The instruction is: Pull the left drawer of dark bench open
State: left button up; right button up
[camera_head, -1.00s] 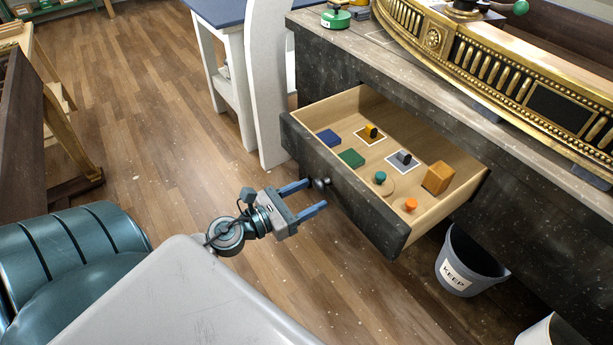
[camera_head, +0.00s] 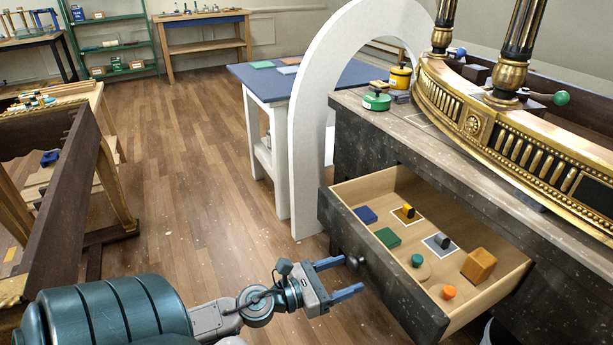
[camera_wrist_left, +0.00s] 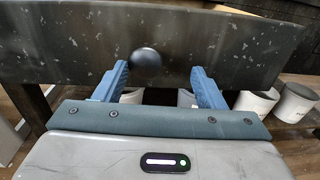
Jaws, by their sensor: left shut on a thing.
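The dark bench (camera_head: 348,137) stands at right. Its left drawer is pulled well out, with a speckled dark front (camera_head: 385,275) and a pale wooden inside. A round dark knob (camera_head: 354,262) sits on that front and also shows in the left wrist view (camera_wrist_left: 146,58). The knob sits close to one fingertip, off-centre between the fingers; the exact contact is hard to see. My right gripper is not in view.
The drawer holds several small items, among them an orange block (camera_head: 478,265) and a green block (camera_head: 388,237). A white arch (camera_head: 305,150) and a blue-topped table (camera_head: 262,82) stand beyond the drawer. Open wooden floor (camera_head: 200,190) lies to the left.

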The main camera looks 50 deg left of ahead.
pick_arm(q)
jog(key=s+b, duration=0.3)
jog(key=b, duration=0.1)
jog(key=shift+d+f, duration=0.1)
jog(key=shift+d, duration=0.05)
jog(key=shift+o, duration=1.1)
jog(key=shift+s+d, duration=0.25)
jog(key=shift+o, duration=0.4)
jog(key=shift+s+d+b, duration=0.1)
jog(key=shift+s+b, duration=0.05)
jog(key=shift+b, duration=0.35)
jog(key=shift+s+d, duration=0.1)
jog(key=shift+d, duration=0.05)
jog(key=c, duration=0.3)
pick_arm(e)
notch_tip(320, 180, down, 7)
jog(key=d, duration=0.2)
pick_arm(q)
jog(key=a+p+v, duration=0.1)
jog(key=p+v, duration=0.3)
jog(key=v, duration=0.4)
jog(key=shift+a, duration=0.3)
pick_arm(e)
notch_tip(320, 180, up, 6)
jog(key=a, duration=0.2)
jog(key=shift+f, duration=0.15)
